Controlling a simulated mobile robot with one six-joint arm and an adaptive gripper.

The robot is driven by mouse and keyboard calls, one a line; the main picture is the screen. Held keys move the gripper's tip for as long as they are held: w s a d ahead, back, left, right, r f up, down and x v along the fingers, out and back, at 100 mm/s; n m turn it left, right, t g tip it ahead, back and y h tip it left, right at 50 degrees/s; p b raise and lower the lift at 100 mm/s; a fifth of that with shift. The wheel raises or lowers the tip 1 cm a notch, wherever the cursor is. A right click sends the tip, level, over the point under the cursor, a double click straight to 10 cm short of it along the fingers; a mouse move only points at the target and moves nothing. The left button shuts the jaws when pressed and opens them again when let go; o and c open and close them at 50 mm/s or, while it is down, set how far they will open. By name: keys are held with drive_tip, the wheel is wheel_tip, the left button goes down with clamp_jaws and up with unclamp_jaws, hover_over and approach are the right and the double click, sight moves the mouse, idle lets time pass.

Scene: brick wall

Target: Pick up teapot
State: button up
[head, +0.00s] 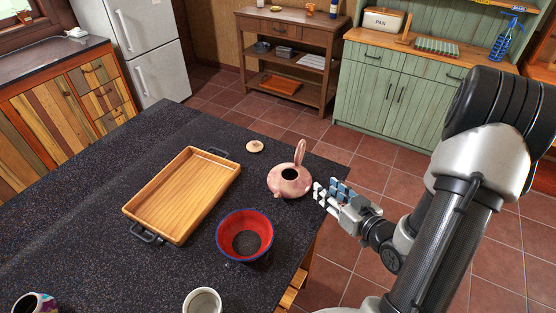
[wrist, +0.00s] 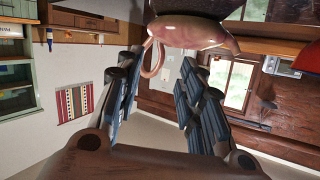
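The pink teapot (head: 288,183) stands upright on the dark speckled counter, near its right edge. Its top opening is uncovered, and its looped handle rises at the back. A small beige lid (head: 254,146) lies apart, behind and left of it. My gripper (head: 328,195) is just right of the teapot at the counter's edge, fingers pointing towards it. In the wrist view, the teapot (wrist: 190,32) is at the top, beyond the fingertips.
A red bowl with a blue rim (head: 244,238) stands in front and left of the teapot. A wooden tray with dark handles (head: 150,210) lies further left. A white cup (head: 202,301) and a patterned pot (head: 36,303) are at the front edge.

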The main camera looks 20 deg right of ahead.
drive_tip(key=s+m+t, duration=0.2)
drive_tip(key=r+t+b, duration=0.1)
drive_tip(key=r, duration=0.1)
hover_over(302, 169)
drive_tip(key=s, duration=0.5)
drive_tip(key=shift+s+d+f+m, duration=0.1)
drive_tip(key=shift+d+f+m, duration=0.1)
drive_tip(key=shift+d+m, duration=0.1)
drive_tip(key=shift+w+a+r+b, duration=0.15)
drive_tip(key=shift+w+b, duration=0.2)
drive_tip(key=shift+w, duration=1)
drive_tip(key=shift+w+a+b, duration=0.15)
drive_tip(key=shift+w+b, duration=0.15)
drive_tip(key=shift+w, duration=1.05)
clamp_jaws()
